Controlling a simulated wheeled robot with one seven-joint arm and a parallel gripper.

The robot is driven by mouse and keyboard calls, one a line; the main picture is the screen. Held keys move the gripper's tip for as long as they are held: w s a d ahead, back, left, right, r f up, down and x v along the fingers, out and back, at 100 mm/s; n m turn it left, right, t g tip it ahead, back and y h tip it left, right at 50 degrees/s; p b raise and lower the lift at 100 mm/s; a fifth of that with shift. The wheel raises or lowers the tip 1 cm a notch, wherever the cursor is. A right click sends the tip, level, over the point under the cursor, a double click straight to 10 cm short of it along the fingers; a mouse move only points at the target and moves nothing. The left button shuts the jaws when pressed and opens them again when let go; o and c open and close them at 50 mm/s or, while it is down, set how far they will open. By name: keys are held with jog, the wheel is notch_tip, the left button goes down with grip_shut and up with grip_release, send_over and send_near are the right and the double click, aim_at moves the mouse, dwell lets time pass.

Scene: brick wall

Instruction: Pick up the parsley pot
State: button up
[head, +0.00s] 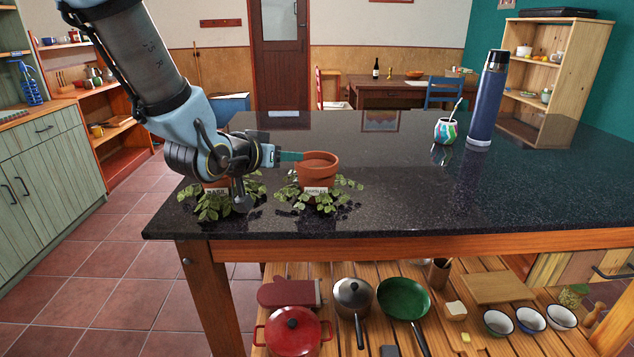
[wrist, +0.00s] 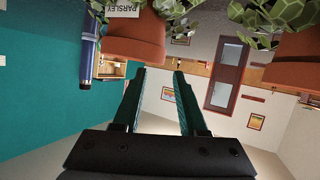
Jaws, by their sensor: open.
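The parsley pot (head: 320,166) is a terracotta pot with a white label and green leaves around its lower part. It stands upright on the dark counter near its front left. My gripper (head: 290,156) is level with its rim, just left of it in the head view; whether it touches cannot be told. In the wrist view my gripper (wrist: 159,72) is open, with nothing between the fingers. That view is upside down and shows the parsley pot (wrist: 135,42) at the upper left, beyond the fingertips, with its label partly cut off.
The basil pot (head: 216,184) stands left of the parsley pot, partly hidden by my wrist. A terracotta pot (wrist: 295,68) is at the right of the wrist view. A patterned cup (head: 445,131) and a blue flask (head: 487,100) stand farther right. The counter's (head: 420,200) front right is clear.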

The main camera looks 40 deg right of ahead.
jog(key=shift+p+x, duration=1)
jog(key=shift+x, duration=1.45)
jog(key=shift+f, duration=0.15)
jog(key=shift+c, duration=0.4)
jog(key=shift+a, duration=0.1)
jog(key=c, duration=0.6)
jog(key=shift+s+f, duration=0.1)
jog(key=shift+f, duration=0.1)
